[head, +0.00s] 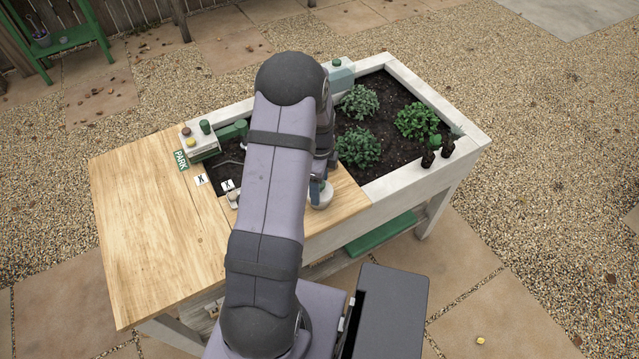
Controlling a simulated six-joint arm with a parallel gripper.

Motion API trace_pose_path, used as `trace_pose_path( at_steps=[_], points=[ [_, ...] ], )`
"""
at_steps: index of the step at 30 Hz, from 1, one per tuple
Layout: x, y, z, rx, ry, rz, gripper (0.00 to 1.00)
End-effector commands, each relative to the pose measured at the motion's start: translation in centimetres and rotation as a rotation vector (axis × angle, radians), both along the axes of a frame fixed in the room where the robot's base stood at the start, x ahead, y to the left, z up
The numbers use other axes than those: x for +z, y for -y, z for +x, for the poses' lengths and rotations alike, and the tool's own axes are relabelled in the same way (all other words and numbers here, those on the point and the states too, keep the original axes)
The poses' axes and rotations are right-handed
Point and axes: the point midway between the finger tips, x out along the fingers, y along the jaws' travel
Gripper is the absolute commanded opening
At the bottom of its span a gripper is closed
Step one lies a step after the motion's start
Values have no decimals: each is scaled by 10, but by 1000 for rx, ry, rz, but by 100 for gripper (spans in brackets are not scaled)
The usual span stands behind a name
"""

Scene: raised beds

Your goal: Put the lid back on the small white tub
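A small round white tub (321,197) sits near the front edge of the wooden top, just right of my arm. My gripper (318,186) points down right at the tub, partly behind my arm. The fingertips are too small and covered to show whether they are open or shut. A bit of green shows between the gripper and the tub; I cannot tell whether it belongs to a lid. A small pale object (233,199) lies left of my arm, partly hidden by it; I cannot tell what it is.
The soil bed (385,95) holds several green plants. The left wooden top (145,230) is clear.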

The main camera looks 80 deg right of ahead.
Motion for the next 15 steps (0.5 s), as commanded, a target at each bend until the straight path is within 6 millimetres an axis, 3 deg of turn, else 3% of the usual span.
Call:
trace_pose_path(
  at_steps=[11,12,14,15],
  points=[
    [0,0,0,0,0,0,40],
    [0,0,0,0,0,0,71],
    [0,0,0,0,0,0,83],
    [0,0,0,0,0,0,83]
  ],
)
